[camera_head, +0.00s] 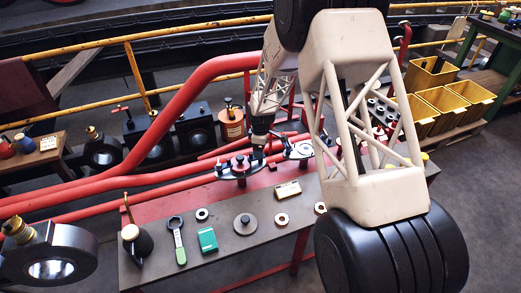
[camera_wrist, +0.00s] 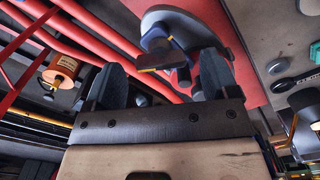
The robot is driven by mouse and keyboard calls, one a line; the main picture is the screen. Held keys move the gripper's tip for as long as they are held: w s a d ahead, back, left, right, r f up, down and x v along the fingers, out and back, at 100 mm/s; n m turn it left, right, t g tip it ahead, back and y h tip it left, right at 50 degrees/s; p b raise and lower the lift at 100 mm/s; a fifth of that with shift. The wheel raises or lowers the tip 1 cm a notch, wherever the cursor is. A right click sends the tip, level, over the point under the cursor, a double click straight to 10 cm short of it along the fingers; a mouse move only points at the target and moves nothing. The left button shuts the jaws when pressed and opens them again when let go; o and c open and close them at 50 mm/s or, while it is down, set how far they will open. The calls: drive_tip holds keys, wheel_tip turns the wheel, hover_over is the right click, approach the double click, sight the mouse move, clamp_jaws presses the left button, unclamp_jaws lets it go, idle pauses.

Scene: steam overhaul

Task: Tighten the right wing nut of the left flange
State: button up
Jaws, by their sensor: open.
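The left flange (camera_head: 238,171) is a dark oval plate on a red pipe above the bench, with a small upright piece at each end. Its left wing nut (camera_head: 219,168) stands clear. My gripper (camera_head: 258,150) is over the right end and hides most of the right wing nut there. In the wrist view a grey flange plate (camera_wrist: 215,22) lies beyond my gripper (camera_wrist: 162,70). The fingers are apart.
A second flange (camera_head: 303,150) with a pale face sits just right. On the bench lie a green-handled wrench (camera_head: 177,240), a green box (camera_head: 208,240), a grey disc (camera_head: 245,224), a cream box (camera_head: 287,190) and several rings. A thick red pipe (camera_head: 190,90) rises behind.

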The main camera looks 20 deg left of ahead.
drive_tip(key=shift+f, duration=0.6)
drive_tip(key=c, duration=0.9)
